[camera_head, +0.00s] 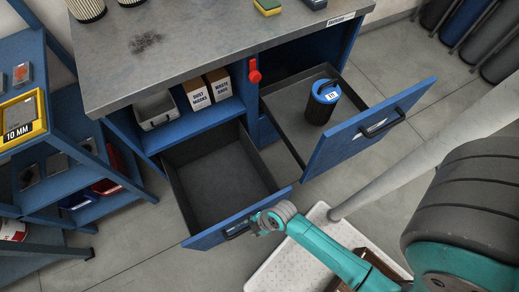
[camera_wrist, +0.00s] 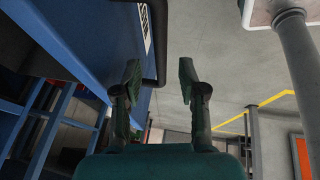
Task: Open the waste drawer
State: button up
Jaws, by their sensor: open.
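Two blue-fronted drawers stand pulled out under the workbench in the head view. The left, lower drawer (camera_head: 215,180) is open and looks empty. I cannot read which one is the waste drawer. My gripper (camera_head: 262,222) is at the left drawer's front, by its dark handle (camera_head: 238,232). In the wrist view my gripper (camera_wrist: 159,75) is open, with the black handle bar (camera_wrist: 160,45) between or just beyond its fingertips, nearer the left finger. Contact is not clear.
The grey workbench top (camera_head: 190,45) overhangs the drawers. A red hook-like item (camera_head: 254,72) is on its front. Labelled boxes (camera_head: 207,88) and a grey bin (camera_head: 156,108) sit on the shelf. A blue rack (camera_head: 75,150) stands left. Bare floor lies below the left drawer.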

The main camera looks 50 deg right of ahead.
jog(key=v, duration=0.8)
jog(key=shift+r, duration=0.4)
jog(key=shift+s+d, duration=0.1)
jog(key=shift+s, duration=0.05)
